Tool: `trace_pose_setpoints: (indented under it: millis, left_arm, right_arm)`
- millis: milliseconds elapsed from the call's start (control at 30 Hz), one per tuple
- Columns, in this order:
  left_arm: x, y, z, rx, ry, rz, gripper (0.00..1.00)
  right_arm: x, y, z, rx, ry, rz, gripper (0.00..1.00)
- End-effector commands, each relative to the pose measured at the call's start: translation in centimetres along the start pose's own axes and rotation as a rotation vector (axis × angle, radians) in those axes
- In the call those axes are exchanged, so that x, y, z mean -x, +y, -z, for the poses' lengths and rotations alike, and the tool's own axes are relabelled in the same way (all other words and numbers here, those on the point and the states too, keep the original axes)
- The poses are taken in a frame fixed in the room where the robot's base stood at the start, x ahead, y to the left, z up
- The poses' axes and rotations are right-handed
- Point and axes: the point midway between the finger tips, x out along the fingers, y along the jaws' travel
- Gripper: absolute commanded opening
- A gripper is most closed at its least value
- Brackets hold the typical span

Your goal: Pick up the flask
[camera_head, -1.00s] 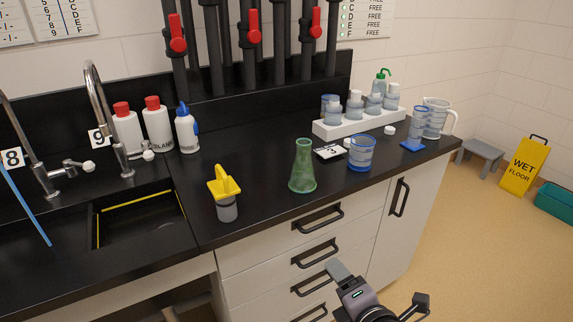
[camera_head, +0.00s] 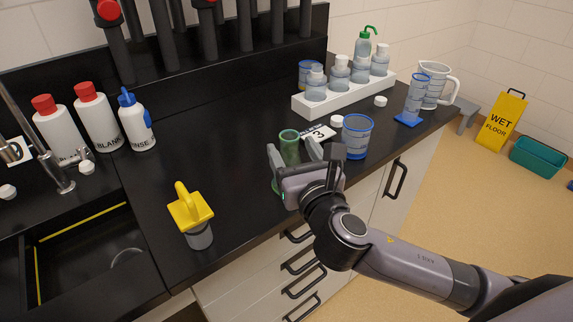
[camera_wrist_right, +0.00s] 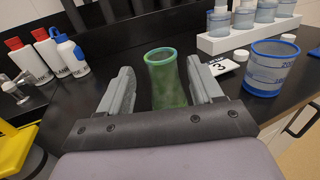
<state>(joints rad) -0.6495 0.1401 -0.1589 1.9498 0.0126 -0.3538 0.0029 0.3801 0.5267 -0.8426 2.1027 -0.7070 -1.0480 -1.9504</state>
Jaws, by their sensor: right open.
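The green conical flask (camera_head: 289,149) stands upright on the black bench top near its front edge. In the head view my right gripper (camera_head: 295,153) is in front of it and hides most of its body. In the right wrist view the flask (camera_wrist_right: 166,79) stands between the two open fingers of the right gripper (camera_wrist_right: 163,86), a little nearer the right finger. A gap shows on the left side; contact on the right cannot be told. My left gripper is not in view.
A blue-rimmed beaker (camera_head: 356,136) and a number card (camera_head: 318,133) stand close right of the flask. A yellow-topped container (camera_head: 192,215) is to the left, beside the sink. A white rack (camera_head: 340,96) of bottles is behind.

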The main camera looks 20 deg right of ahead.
Motion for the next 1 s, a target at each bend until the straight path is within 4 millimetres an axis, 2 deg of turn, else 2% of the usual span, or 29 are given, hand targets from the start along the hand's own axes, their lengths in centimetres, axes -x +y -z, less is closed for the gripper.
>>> trace_pose_setpoints:
  millis: [400,733,767,933,967,1000]
  left_arm:
    - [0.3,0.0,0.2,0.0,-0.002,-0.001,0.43]
    - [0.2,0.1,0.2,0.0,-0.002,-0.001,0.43]
    - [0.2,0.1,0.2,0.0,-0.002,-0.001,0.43]
    - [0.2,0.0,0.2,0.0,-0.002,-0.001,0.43]
    - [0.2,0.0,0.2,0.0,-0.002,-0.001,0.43]
    - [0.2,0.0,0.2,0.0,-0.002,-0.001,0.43]
  right_arm:
    - [-4.7,-0.3,0.2,-0.003,0.0,0.0,0.65]
    - [-5.3,-0.3,0.2,-0.004,0.001,-0.001,0.65]
    - [-5.3,-0.3,0.2,-0.004,0.001,-0.001,0.62]
    - [-5.3,-0.3,0.2,-0.004,0.001,-0.001,0.07]
    - [-5.3,-0.3,0.2,-0.004,0.001,-0.001,0.0]
    - [-5.3,-0.3,0.2,-0.004,0.001,-0.001,0.0]
